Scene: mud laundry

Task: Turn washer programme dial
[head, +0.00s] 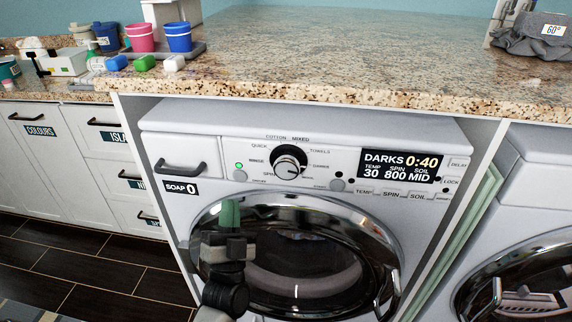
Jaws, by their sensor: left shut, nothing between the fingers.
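The washer (220,152) stands under the counter, with its round glass door (310,262) closed. Its programme dial (289,163) is a silver knob with a dark rim, surrounded by printed programme names. The display (399,166) reads DARKS 0:40, TEMP 30, SPIN 800, SOIL MID. My left gripper (230,212) has green fingertips and is shut and empty. It is in front of the upper left of the door, below and left of the dial, apart from it. My right gripper is not in view.
A granite counter (330,50) overhangs the washer. Cups, coloured blocks and bottles stand at its left, and a grey cloth (535,38) lies at the right. A second machine (535,200) stands at the right. White drawers (110,145) are at the left.

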